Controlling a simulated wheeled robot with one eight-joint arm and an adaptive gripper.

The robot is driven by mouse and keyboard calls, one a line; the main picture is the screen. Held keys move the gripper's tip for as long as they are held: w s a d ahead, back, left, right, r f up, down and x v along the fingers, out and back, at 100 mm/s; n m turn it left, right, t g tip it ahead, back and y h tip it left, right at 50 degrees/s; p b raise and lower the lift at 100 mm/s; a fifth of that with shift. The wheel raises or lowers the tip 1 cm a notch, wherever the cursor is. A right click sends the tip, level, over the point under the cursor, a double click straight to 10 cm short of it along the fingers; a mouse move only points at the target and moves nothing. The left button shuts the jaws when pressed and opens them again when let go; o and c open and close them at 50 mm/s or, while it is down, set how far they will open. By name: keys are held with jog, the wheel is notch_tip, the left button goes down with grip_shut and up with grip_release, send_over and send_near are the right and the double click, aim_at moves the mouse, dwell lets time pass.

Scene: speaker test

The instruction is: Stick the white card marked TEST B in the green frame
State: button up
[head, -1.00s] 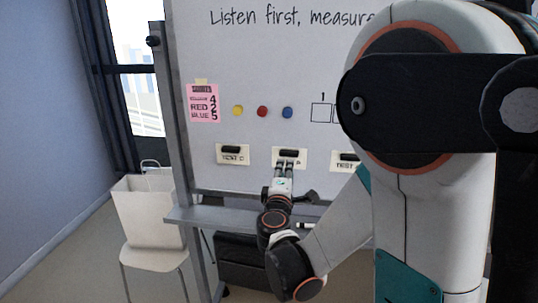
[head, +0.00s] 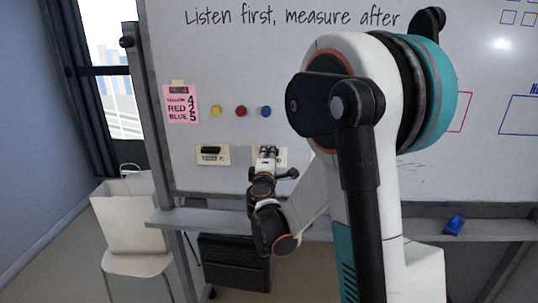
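My gripper (head: 267,151) is at the middle white card (head: 283,155) on the whiteboard. Its fingers cover most of that card and its black grip, so I cannot read the marking or see whether the fingers are closed on it. Another white card (head: 212,155) with a black grip hangs to its left; its small text looks like TEST C. I see no green frame; my arm hides part of the board.
The whiteboard (head: 440,185) carries a pink note (head: 181,104), yellow (head: 216,111), red (head: 241,111) and blue (head: 266,112) magnets, and a blue frame (head: 501,115) at right. A ledge (head: 405,226) below holds a blue object (head: 454,224). A white chair (head: 130,222) stands left.

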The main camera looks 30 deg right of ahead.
grip_shut()
jog(key=shift+r, duration=0.1)
dwell(0.3)
jog(key=shift+s+a, duration=0.1)
jog(key=shift+v, duration=0.85)
jog(key=shift+s+a+b, duration=0.3)
jog(key=shift+s+a, duration=0.05)
jog(key=shift+s, duration=0.2)
jog(key=shift+s+a, duration=0.2)
jog(key=shift+s, duration=0.1)
jog(key=shift+v, duration=1.45)
